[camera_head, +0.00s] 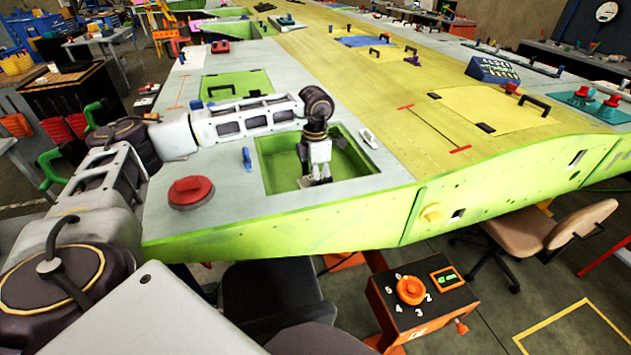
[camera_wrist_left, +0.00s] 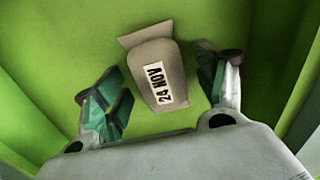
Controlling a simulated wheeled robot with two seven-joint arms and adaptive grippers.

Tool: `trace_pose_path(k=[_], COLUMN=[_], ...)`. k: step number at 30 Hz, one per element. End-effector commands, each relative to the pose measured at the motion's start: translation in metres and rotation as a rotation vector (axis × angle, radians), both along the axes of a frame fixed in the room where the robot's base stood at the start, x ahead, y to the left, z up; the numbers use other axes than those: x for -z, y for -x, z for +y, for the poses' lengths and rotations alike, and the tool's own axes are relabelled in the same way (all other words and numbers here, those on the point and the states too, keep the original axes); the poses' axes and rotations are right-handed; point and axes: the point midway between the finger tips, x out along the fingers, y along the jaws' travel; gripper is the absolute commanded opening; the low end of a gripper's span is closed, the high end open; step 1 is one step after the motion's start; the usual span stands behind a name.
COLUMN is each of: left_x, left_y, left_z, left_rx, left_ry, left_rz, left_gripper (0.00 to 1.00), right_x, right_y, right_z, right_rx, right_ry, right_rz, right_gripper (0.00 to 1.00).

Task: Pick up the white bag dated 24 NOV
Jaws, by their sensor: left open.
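The bag labelled 24 NOV (camera_wrist_left: 155,72) lies on the green floor of a recess in the left wrist view. It looks greyish-tan there, and its printed label appears turned sideways. My left gripper (camera_wrist_left: 163,82) is open, with one green-padded finger on each side of the bag and visible gaps between. In the head view my left gripper (camera_head: 317,180) points down into the green recess (camera_head: 276,172) in the wing. My right gripper is not in view.
The recess has raised green walls around the gripper. A red round knob (camera_head: 191,191), a blue clamp (camera_head: 247,158) and a small white object (camera_head: 369,138) are on the wing surface nearby. An orange-and-black control box (camera_head: 420,300) stands below the wing's front edge.

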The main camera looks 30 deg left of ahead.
Motion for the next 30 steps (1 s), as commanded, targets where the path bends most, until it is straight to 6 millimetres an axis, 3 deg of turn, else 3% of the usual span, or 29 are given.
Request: trace_pose_path(k=[5, 16, 30], left_x=[0.0, 0.0, -0.011], left_y=[0.0, 0.0, -0.001], left_z=[0.0, 0.0, 0.0], left_rx=[0.0, 0.0, 0.0], left_ry=[0.0, 0.0, 0.001], left_rz=[0.0, 0.0, -0.003], left_gripper=[0.7, 0.23, 0.21], right_x=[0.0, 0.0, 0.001], right_y=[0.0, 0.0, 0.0], right_z=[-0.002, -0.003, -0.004], right_rx=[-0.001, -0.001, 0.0], right_ry=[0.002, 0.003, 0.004], right_rz=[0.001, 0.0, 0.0], right_gripper=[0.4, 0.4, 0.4])
